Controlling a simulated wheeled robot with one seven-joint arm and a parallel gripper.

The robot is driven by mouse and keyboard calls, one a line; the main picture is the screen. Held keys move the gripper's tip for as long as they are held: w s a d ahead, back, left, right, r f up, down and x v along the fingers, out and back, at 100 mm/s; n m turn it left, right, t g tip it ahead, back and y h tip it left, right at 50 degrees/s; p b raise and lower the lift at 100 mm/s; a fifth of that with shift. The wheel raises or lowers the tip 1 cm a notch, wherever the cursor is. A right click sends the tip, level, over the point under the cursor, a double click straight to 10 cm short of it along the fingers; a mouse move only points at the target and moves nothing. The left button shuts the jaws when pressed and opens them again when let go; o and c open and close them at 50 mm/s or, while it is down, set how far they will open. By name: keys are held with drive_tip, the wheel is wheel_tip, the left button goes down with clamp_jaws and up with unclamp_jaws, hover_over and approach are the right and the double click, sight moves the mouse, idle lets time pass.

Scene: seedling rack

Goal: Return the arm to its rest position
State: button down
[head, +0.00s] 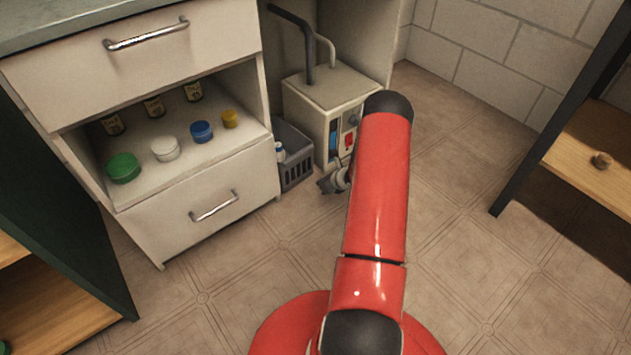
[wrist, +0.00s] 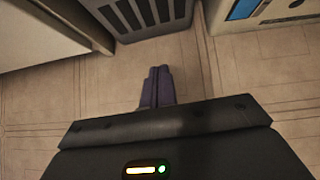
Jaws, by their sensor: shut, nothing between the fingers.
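My red arm rises in the middle of the head view and reaches forward, away from my base. My gripper (wrist: 157,87) shows in the wrist view as two dark purple fingers pressed together, with nothing between them. It is over the bare tiled floor, near a grey slatted crate. In the head view, the arm hides most of my gripper; only a grey part of the wrist shows to the left of the red link.
A grey crate (head: 297,172) holding a white bottle stands beside a beige control box (head: 331,98). A white cabinet (head: 205,206) has an open shelf with several coloured lids. A wooden shelf (head: 596,150) stands right. The tiled floor (head: 480,215) between is clear.

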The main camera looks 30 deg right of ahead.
drive_tip(key=shift+v, duration=0.95)
drive_tip(key=w+a+r+n+y+p, duration=0.15)
drive_tip(key=a+r+n, duration=0.25)
drive_tip(key=r, duration=0.4)
drive_tip(key=w+a+r+n+y+p, duration=0.1)
drive_tip(key=w+a+r+n, duration=0.2)
drive_tip(key=r, duration=0.5)
drive_tip(key=s+a+r+n+g+y+p, duration=0.1)
drive_tip(key=s+a+r+n, duration=0.2)
drive_tip(key=a+r+n, duration=0.5)
drive_tip(key=s+a+r+n+g+y+p, duration=0.1)
drive_tip(key=s+a+r+n+p, duration=0.1)
drive_tip(key=a+r, duration=0.7)
drive_tip(key=s+a+r+n+g+h+p, duration=0.1)
drive_tip(key=s+a+r+n+p, duration=0.1)
drive_tip(key=s+a+r+n, duration=0.55)
drive_tip(key=s+r+n+g+h+p, duration=0.15)
drive_tip(key=s+r+n, duration=0.35)
drive_tip(key=s+r, duration=0.6)
drive_tip(key=s+d+r+n+h+p, duration=0.1)
drive_tip(key=s+n, duration=0.1)
drive_tip(key=s, duration=0.3)
drive_tip(key=s+d+r+n+t+h, duration=0.1)
drive_tip(key=s+n+h, duration=0.1)
drive_tip(key=s, duration=0.3)
drive_tip(key=shift+r+n+p, duration=0.3)
drive_tip(key=shift+n+p, duration=0.1)
drive_tip(key=shift+n, duration=0.05)
